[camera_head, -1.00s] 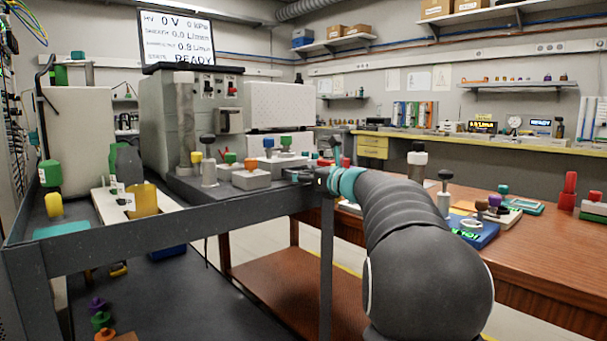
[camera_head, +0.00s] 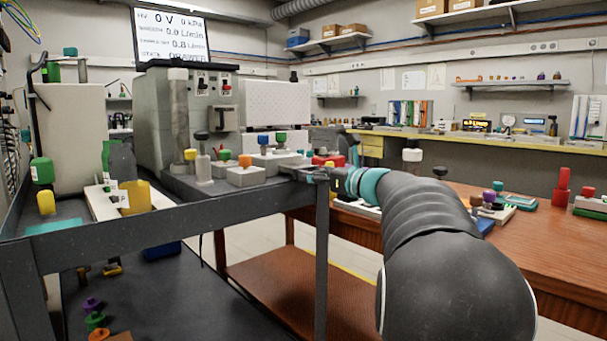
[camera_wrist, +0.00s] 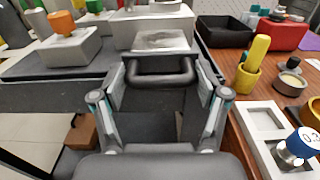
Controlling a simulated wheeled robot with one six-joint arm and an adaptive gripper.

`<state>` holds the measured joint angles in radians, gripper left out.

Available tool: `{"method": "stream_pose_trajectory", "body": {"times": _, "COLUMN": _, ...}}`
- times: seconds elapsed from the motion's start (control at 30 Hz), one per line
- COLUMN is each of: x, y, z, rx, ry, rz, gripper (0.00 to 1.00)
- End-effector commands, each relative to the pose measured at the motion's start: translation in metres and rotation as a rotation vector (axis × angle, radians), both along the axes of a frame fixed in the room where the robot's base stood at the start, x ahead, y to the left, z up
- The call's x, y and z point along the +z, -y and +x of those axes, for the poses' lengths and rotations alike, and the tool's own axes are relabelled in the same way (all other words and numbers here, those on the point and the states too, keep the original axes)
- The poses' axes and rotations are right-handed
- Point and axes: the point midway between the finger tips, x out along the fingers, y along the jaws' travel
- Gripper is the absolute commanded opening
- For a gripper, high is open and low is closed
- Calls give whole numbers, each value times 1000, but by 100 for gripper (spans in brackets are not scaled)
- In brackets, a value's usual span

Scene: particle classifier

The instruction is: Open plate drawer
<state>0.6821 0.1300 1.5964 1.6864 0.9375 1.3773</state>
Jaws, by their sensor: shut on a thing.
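The plate drawer's dark handle (camera_wrist: 160,76) is a bar with bent ends in the wrist view. My gripper (camera_wrist: 162,84) is shut on it, with one finger at each side. Behind the handle is a small pale metal plate (camera_wrist: 161,41), in front of a light grey block (camera_wrist: 150,27). I cannot tell how far the drawer stands out. In the head view, my gripper (camera_head: 328,175) is at the right corner of the grey bench, mostly hidden by my arm. The grey classifier cabinet (camera_head: 150,110) stands behind it.
A status screen (camera_head: 172,36) stands above the cabinet. A wooden table (camera_head: 480,250) is on the right. In the wrist view it carries a black tray (camera_wrist: 224,32), a yellow-topped holder (camera_wrist: 250,75) and a white frame (camera_wrist: 265,120). A grey rail (camera_head: 170,225) crosses in front.

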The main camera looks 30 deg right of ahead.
Motion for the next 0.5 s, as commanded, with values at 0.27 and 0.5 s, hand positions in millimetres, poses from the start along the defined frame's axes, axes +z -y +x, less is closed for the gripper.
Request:
{"method": "stream_pose_trajectory", "body": {"times": 0.27, "x": -1, "y": 3, "z": -24, "rx": 7, "ry": 0, "rz": 1, "gripper": 11}}
{"method": "stream_pose_trajectory", "body": {"times": 0.5, "x": -1, "y": 2, "z": -23, "rx": 9, "ry": -1, "rz": 1, "gripper": 81}}
